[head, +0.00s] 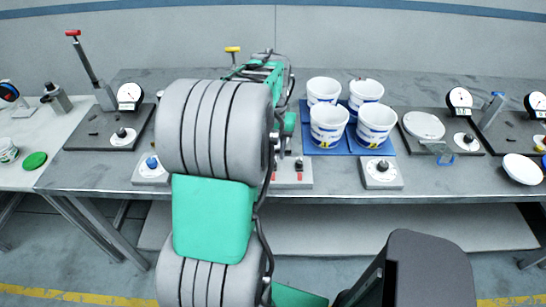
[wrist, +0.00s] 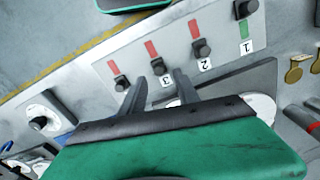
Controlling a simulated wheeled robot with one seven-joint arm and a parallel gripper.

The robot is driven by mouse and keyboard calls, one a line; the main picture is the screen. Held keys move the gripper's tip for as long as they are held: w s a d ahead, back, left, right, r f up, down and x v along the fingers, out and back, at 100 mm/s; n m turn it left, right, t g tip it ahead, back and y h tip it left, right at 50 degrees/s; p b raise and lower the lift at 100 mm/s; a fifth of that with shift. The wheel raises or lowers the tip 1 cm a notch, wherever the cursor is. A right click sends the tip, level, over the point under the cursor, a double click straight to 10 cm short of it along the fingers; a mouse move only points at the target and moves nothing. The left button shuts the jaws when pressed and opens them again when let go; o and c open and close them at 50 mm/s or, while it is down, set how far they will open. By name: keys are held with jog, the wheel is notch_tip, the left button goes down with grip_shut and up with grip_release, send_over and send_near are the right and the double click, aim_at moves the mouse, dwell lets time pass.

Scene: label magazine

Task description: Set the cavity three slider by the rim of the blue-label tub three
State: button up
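The slider panel (wrist: 110,45) in the wrist view is light grey, with black slider knobs and number labels 1, 2 and 3. The cavity three slider (wrist: 158,67) is a black knob between its red mark and the "3" label. Slider two (wrist: 202,48) also sits by a red mark; slider one (wrist: 246,8) sits beyond a green mark. My gripper (wrist: 156,84) is open, its fingertips apart on either side just short of knob three. In the head view my arm hides most of the panel (head: 292,180).
Another knob (wrist: 122,82) is left of knob three, its label hidden by a finger. A dial box (wrist: 40,118) is at the wrist view's left. In the head view, a dial box (head: 381,174) stands before the tubs and a gauge station (head: 440,130) to their right.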

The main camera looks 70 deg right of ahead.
jog(key=shift+r, duration=2.3)
